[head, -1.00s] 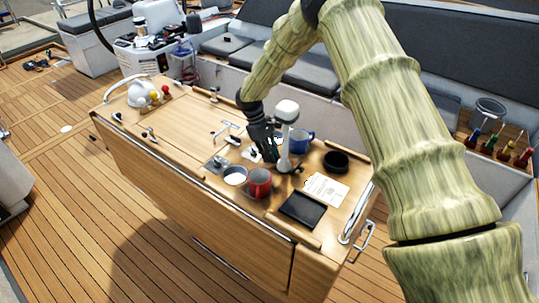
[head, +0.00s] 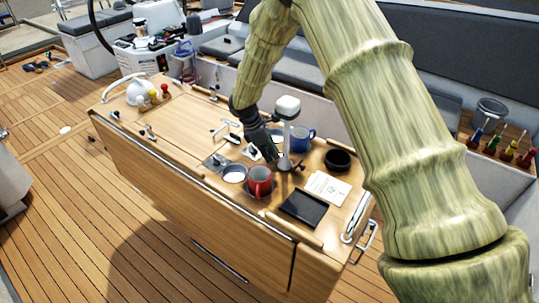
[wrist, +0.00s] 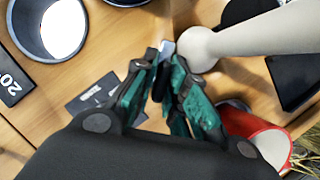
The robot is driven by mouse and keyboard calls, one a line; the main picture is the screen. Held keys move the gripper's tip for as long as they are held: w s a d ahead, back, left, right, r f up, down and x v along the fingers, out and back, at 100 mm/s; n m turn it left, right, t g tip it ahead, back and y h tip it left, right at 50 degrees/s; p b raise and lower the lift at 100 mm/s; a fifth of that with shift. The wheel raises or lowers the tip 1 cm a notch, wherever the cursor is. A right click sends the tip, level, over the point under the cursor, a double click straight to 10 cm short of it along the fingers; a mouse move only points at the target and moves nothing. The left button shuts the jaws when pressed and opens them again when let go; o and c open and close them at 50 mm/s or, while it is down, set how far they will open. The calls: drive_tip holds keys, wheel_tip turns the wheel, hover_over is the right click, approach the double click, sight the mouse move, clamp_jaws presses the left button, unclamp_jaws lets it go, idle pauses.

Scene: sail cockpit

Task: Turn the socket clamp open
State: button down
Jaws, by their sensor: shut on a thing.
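A white lamp on a post (head: 286,135) stands upright near the middle of the table, its foot in a socket. In the wrist view the post (wrist: 250,35) enters from the upper right and its rounded foot (wrist: 196,48) is beside my fingertips. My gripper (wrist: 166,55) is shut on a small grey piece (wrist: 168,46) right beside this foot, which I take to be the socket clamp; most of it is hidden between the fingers. In the head view my gripper (head: 272,156) is low, just left of the post's foot.
A red mug (head: 260,181) stands close in front, and a blue mug (head: 302,139) behind the post. A round cup (head: 234,174), black bowl (head: 338,159), paper card (head: 327,187) and black tablet (head: 303,207) crowd around. The table's left part (head: 175,118) has free room.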

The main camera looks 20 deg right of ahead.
drive_tip(key=n+t, duration=0.1)
drive_tip(key=n, duration=0.3)
drive_tip(key=shift+s+n+t, duration=0.15)
drive_tip(key=shift+n+t, duration=0.15)
drive_tip(key=shift+t, duration=0.1)
drive_tip(key=n+t, duration=0.1)
drive_tip(key=n, duration=0.4)
drive_tip(key=shift+s+f+t+y, duration=0.1)
drive_tip(key=shift+t+y, duration=0.3)
drive_tip(key=shift+n, duration=0.3)
drive_tip(key=c, duration=1.5)
unclamp_jaws()
drive_tip(key=shift+r, duration=0.4)
drive_tip(key=v, duration=1.1)
drive_tip(key=shift+s+a+r, duration=0.1)
drive_tip(key=shift+s, duration=0.1)
